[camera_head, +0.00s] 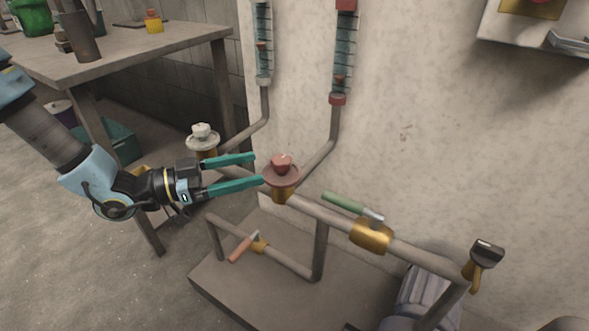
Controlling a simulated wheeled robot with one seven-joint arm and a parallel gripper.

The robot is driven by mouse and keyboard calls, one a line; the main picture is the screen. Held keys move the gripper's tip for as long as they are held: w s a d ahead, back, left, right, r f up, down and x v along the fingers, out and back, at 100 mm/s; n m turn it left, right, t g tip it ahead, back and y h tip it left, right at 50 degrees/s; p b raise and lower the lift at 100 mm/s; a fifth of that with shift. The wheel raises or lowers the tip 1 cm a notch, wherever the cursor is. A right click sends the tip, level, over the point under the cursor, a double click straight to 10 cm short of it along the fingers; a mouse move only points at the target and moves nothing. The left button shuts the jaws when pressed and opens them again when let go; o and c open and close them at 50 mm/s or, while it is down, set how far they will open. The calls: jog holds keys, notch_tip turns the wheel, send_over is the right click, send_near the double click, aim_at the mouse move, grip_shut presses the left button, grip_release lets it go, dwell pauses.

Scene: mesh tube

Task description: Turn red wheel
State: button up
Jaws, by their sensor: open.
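The red wheel (281,173) is a dull red round handwheel with a raised hub, on a brass valve of the pipe in front of the wall. My gripper (258,168) comes from the left with its two teal fingers apart. The fingertips are close to the wheel's left side; the lower one appears at its rim, but I cannot tell if it touches. Nothing is between the fingers.
A white wheel (202,136) stands on the pipe behind my gripper. A green lever (345,204) on a brass valve (371,236) is to the right. An orange lever (243,247) sits lower. A table (130,52) stands at the back left.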

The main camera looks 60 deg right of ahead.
aim_at(282, 166)
jog(key=x, duration=1)
jog(key=shift+d, duration=0.15)
jog(key=shift+s, duration=0.15)
grip_shut()
